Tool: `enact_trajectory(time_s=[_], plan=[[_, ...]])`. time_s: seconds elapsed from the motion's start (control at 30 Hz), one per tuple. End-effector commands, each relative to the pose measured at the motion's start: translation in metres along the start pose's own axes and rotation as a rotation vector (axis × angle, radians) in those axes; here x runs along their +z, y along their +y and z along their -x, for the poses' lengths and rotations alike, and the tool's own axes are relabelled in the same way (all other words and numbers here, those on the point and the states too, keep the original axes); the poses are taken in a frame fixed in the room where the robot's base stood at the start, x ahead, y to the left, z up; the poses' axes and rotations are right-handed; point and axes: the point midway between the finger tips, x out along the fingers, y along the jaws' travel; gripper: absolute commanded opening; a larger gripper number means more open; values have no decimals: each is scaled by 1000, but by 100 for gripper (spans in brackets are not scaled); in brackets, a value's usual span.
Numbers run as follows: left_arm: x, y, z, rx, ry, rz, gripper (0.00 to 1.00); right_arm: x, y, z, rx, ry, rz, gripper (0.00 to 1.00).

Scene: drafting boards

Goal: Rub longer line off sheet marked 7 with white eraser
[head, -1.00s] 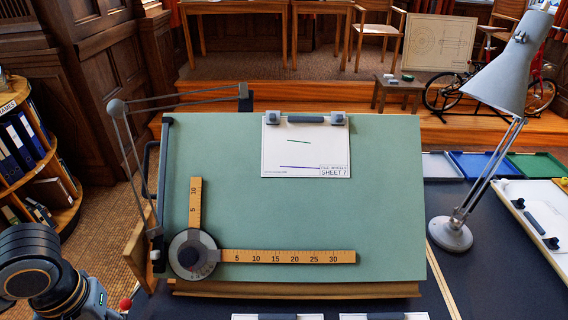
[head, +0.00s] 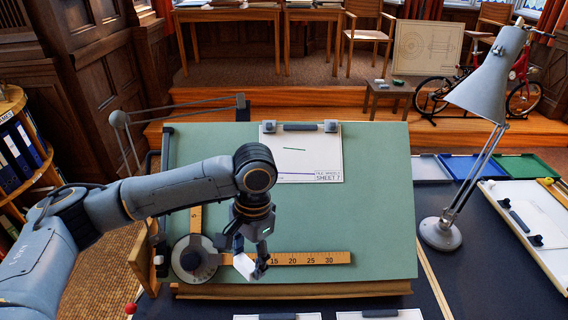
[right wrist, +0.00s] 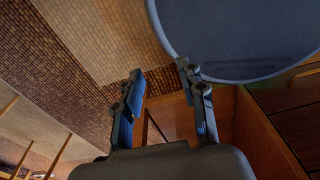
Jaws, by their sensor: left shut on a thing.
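In the head view, sheet 7 (head: 318,161) is clipped at the top of the green drafting board (head: 370,210). My left gripper (head: 250,266) is shut on a white block, the white eraser (head: 243,264). It hangs in front of the lower board, over the ruler, below and left of the sheet. My right gripper (right wrist: 163,108) shows only in the right wrist view. Its two fingers are apart with nothing between them.
A grey lamp (head: 440,234) stands right of the board. Coloured trays (head: 475,167) and a white board (head: 540,215) lie farther right. The board between gripper and sheet is clear.

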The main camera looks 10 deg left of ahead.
Motion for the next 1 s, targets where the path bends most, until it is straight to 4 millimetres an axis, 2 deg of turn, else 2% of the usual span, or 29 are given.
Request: enact_trajectory(time_s=[0.03, 0.3, 0.5, 0.73, 0.9, 1.0], plan=[[-11, -2, 11, -16, -24, -89, 27, -2, 0, 11, -1, 2, 0, 40], [-62, -28, 39, -181, -150, -627, 27, -20, 3, 38, 3, 24, 0, 40], [-94, -48, 54, -354, -224, -1054, 27, -23, 4, 59, 4, 27, 1, 40], [-119, -68, 69, -565, -255, -1442, 27, -19, 8, 80, 9, 19, 3, 40], [-138, -89, 84, -788, -253, -1739, 27, -16, 8, 100, 9, 13, 3, 40], [-146, -98, 89, -897, -239, -1859, 27, -17, 8, 108, 9, 13, 3, 40]])
